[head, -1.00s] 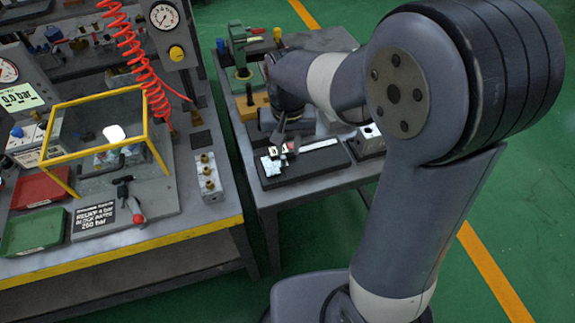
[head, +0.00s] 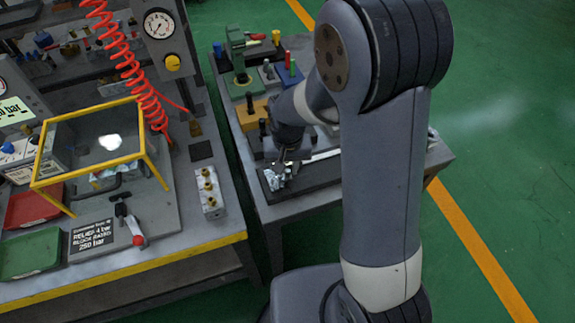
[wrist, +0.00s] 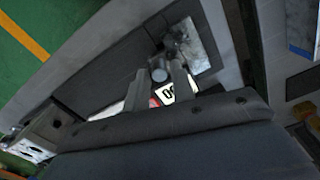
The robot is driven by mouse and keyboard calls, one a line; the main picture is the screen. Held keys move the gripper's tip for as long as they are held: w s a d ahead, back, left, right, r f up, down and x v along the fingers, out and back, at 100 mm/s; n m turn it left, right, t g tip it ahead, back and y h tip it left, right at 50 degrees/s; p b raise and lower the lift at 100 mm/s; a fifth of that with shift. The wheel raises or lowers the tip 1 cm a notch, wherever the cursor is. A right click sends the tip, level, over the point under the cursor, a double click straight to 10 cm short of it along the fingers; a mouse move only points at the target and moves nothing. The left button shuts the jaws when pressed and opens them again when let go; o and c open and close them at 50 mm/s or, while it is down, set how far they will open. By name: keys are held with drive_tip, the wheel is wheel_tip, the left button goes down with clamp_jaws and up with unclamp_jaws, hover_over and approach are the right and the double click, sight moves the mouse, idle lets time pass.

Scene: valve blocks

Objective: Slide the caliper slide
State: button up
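The caliper lies on a dark pad (head: 310,180) on the right-hand table. Its silver beam (head: 325,155) runs to the right and is partly hidden by my arm. Its bright jaw end (head: 274,179) shows at the left. My gripper (head: 284,158) points down over the caliper near the jaw end. In the wrist view my gripper (wrist: 159,72) has its two fingers apart, with a small grey round part (wrist: 158,71) between them. The slide's white display (wrist: 166,93) shows partly between the fingers. Contact with the slide cannot be made out.
A green press (head: 238,65), a yellow-brown block (head: 250,112) and a blue block (head: 289,76) stand behind the pad. The left bench holds a yellow-framed guard (head: 95,140) and a valve block (head: 209,192). Green floor lies open on the right.

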clamp_jaws()
idle(0.3)
drive_tip(key=d, duration=0.2)
drive_tip(key=w+d, duration=0.1)
drive_tip(key=d, duration=0.1)
idle(0.3)
unclamp_jaws()
